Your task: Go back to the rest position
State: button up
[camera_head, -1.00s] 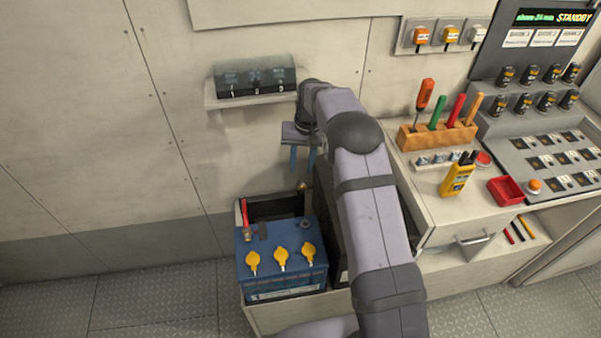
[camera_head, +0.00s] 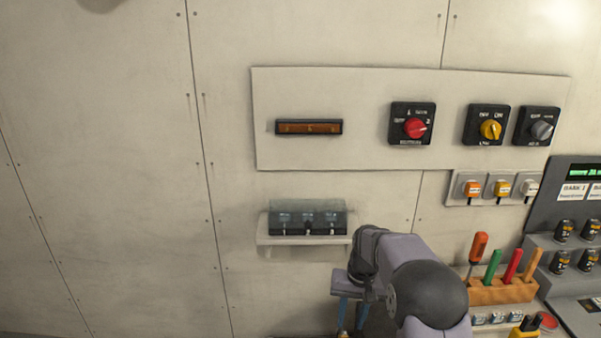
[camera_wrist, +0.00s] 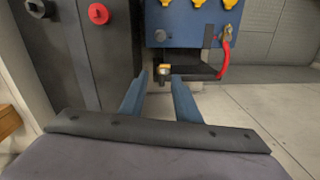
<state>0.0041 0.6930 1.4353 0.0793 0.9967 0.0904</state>
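My gripper (camera_head: 350,318) hangs below and to the right of the small wall shelf in the head view, with its blue fingers pointing down. In the wrist view, the two fingers of my gripper (camera_wrist: 161,78) stand apart with nothing held between them. A small brass-coloured piece (camera_wrist: 164,73) shows just beyond the fingertips; I cannot tell its exact distance. The blue battery (camera_wrist: 185,22) with yellow caps is beyond the fingers, apart from them.
A red cable piece (camera_wrist: 226,48) hangs by the battery. A dark box (camera_wrist: 75,50) stands left of the fingers. In the head view, the shelf (camera_head: 285,240) holds a clear-covered switch box (camera_head: 307,222). A tool rack (camera_head: 500,291) stands right of my arm.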

jog(key=s+d+r+n, duration=0.1)
jog(key=s+r, duration=0.1)
jog(key=s, duration=2.5)
jog(key=shift+s+d+n+h, duration=0.25)
jog(key=shift+s+n+h, duration=0.05)
jog(key=shift+s+h, duration=0.1)
